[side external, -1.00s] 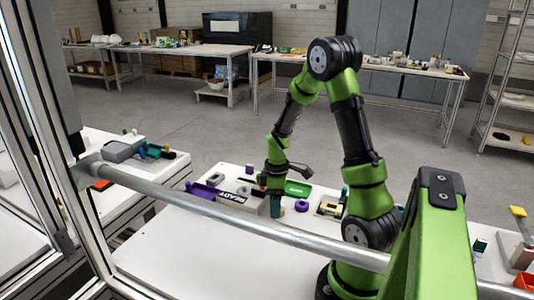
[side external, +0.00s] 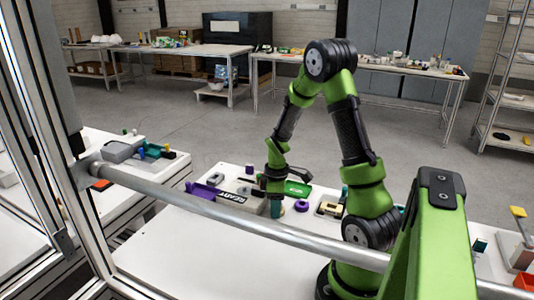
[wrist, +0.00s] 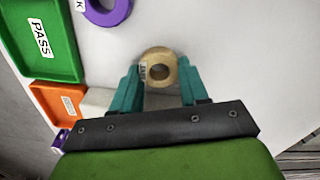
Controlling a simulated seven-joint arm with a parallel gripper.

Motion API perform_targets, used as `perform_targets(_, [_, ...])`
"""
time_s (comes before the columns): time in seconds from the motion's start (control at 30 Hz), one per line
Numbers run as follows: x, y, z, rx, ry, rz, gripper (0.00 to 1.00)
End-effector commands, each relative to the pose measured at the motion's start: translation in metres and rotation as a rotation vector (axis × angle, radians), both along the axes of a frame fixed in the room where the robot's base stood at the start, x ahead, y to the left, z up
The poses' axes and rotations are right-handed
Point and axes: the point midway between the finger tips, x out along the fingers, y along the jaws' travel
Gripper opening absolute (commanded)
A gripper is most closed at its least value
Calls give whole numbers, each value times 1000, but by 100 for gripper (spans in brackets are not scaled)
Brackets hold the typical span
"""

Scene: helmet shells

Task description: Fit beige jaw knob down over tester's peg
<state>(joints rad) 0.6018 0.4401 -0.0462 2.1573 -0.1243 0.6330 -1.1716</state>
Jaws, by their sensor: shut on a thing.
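The beige jaw knob (wrist: 158,67), a ring with a dark hole and a small label, sits between the teal fingertips of my gripper (wrist: 158,74) in the wrist view. The gripper is shut on it. In the side view my gripper (side external: 276,208) points down, low over the white table. The knob is too small there to make out clearly. A grey unit with a READY label (side external: 228,197) stands just left of the gripper and is probably the tester. I cannot make out its peg.
A purple ring (wrist: 107,10) lies near the green PASS tray (wrist: 55,62) and an orange tray (wrist: 58,103). The purple ring is right of my gripper in the side view (side external: 301,206). A metal rail (side external: 215,211) crosses the foreground. The front of the white table is clear.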

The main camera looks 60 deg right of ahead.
Motion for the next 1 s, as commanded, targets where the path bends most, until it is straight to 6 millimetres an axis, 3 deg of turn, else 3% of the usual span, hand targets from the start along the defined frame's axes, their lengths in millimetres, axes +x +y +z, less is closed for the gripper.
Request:
perform_targets(0.57, [5, -2, 94, -3, -4, 0, 16])
perform_targets(0.67, [19, -5, 105, -3, -2, -6, 16])
perform_targets(1.0, [101, -15, 134, -2, -1, -55, 16])
